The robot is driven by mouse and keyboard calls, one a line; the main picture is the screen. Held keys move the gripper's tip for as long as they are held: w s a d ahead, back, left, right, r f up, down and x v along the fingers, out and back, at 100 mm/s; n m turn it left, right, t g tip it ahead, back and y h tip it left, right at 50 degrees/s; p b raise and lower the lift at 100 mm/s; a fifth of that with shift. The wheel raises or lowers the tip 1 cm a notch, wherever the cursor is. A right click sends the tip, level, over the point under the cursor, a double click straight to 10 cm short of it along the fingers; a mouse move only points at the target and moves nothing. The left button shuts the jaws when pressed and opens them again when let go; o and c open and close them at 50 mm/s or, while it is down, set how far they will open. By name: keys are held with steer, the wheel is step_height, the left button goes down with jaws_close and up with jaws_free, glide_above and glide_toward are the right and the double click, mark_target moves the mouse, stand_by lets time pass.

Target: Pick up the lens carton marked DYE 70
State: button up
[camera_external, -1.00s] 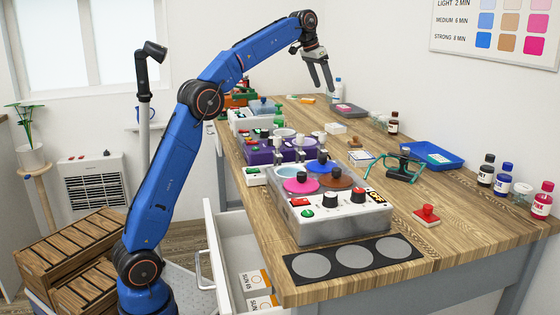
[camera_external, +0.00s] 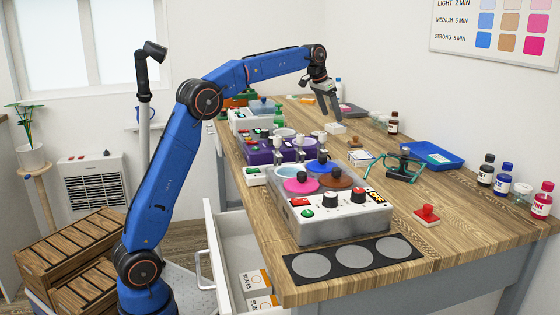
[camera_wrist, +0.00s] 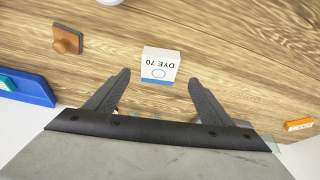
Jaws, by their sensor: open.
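The lens carton (camera_wrist: 160,63) is a small white box with a blue edge; its DYE 70 lettering reads upside down in the wrist view. It lies on the wooden table. In the external view a small white box (camera_external: 336,128) just below my fingertips appears to be this carton. My gripper (camera_external: 331,118) points down, open and empty, above it. In the wrist view the carton shows between and slightly beyond the fingertips of my gripper (camera_wrist: 159,77). No contact is visible.
A brown wooden stamp (camera_wrist: 67,40) and a blue tray (camera_wrist: 38,90) lie left of the carton in the wrist view. An orange box (camera_wrist: 299,124) lies at right. In the external view, the purple machine (camera_external: 262,152) stands nearby. The table right around the carton is clear.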

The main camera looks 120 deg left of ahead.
mark_target(335, 125)
steer(key=shift+x, duration=3.05)
steer(key=shift+w, duration=0.15)
steer(key=shift+c, duration=0.6)
steer(key=c, duration=1)
